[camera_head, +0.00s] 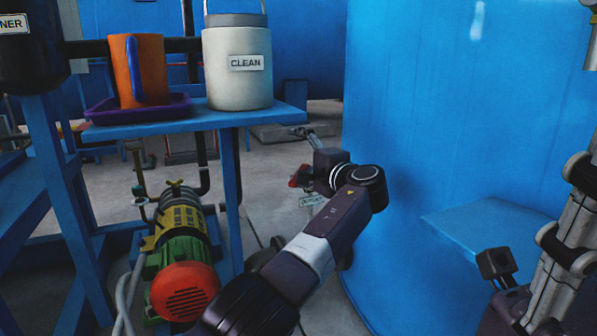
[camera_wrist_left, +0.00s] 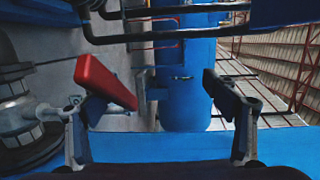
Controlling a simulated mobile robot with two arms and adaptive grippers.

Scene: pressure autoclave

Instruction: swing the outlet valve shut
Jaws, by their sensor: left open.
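The outlet valve's red handle (camera_head: 299,178) shows in the head view just left of my left wrist, partly hidden by it. A small tag (camera_head: 312,200) hangs below it, its lettering hard to read. In the left wrist view the red handle (camera_wrist_left: 105,82) is a tilted bar next to the left finger, on its inner side; I cannot tell if they touch. My left gripper (camera_head: 308,137) is open, its fingers wide apart in the left wrist view (camera_wrist_left: 158,97). A grey flanged valve body (camera_wrist_left: 22,115) stands at the left there.
A large blue tank (camera_head: 440,110) stands right of my left arm, close to it. At the left, a blue shelf (camera_head: 150,128) bears an orange mug (camera_head: 137,70) and a white CLEAN canister (camera_head: 238,70). A green-and-red pump (camera_head: 184,265) sits below on the floor.

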